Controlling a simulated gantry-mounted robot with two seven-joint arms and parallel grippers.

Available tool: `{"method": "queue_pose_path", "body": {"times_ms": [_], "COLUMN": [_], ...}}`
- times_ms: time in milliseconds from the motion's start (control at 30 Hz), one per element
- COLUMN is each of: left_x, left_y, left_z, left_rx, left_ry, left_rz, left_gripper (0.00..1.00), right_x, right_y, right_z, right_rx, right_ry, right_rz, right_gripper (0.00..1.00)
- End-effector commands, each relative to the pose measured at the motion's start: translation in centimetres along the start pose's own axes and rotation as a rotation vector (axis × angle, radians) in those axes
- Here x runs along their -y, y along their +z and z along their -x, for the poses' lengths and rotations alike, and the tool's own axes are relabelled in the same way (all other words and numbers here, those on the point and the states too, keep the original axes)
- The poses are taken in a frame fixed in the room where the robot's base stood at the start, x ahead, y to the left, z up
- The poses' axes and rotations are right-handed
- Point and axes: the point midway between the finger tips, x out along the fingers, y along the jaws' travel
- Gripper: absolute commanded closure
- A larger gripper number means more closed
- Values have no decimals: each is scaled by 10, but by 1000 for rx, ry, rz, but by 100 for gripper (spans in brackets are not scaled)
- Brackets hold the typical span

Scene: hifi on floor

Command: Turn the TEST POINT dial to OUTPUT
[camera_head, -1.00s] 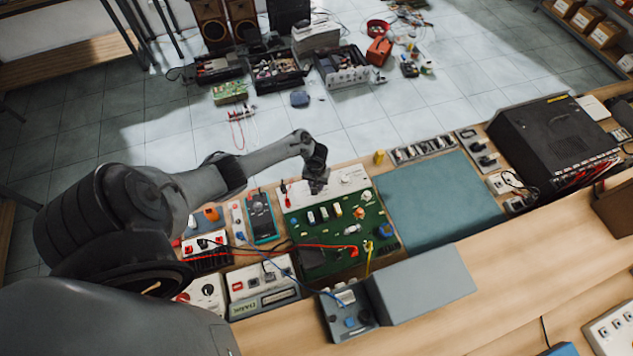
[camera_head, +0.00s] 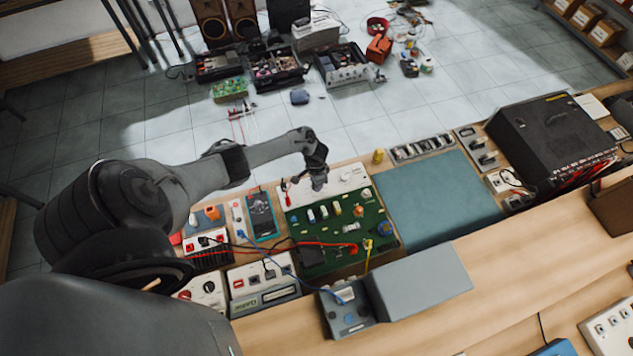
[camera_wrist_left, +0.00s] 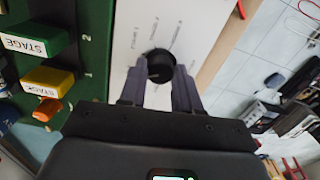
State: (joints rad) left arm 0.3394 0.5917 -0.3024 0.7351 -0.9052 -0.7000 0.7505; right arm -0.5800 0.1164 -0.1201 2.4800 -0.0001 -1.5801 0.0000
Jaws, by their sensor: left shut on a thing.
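The dial (camera_wrist_left: 160,66) is a round black knob on a white panel with printed labels around it, too small and tilted to read. In the left wrist view my left gripper (camera_wrist_left: 160,74) is shut on the dial, one finger on each side of it. In the head view my left gripper (camera_head: 319,182) reaches down to the white strip (camera_head: 350,178) at the back of the green board (camera_head: 375,215) and hides the dial. Which label the dial points at I cannot tell. My right gripper is not in view.
Coloured STAGE blocks (camera_wrist_left: 48,80) stand on the green board beside the panel. Red and yellow leads (camera_head: 325,244) cross the board's front. A blue-green mat (camera_head: 435,200) to the right is bare. A grey box (camera_head: 418,284) stands in front.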

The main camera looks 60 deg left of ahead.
Motion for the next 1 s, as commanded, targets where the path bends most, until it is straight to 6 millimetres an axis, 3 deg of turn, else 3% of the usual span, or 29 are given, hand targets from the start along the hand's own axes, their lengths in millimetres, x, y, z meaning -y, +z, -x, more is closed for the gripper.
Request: {"method": "queue_pose_path", "body": {"times_ms": [300, 800, 833, 1000], "left_x": [0, 0, 0, 0], "left_y": [0, 0, 0, 0], "left_z": [0, 0, 0, 0], "left_rx": [2, 1, 1, 1], "left_ry": [-1, 0, 0, 0], "left_rz": [-113, -131, -131, -130], "left_gripper": [98, 98, 66, 42], "right_x": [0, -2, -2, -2], "right_y": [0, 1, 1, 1], "right_z": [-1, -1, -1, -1], "right_rx": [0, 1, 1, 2], "right_ry": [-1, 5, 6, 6], "right_rz": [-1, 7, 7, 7], "right_gripper": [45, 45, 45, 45]}}
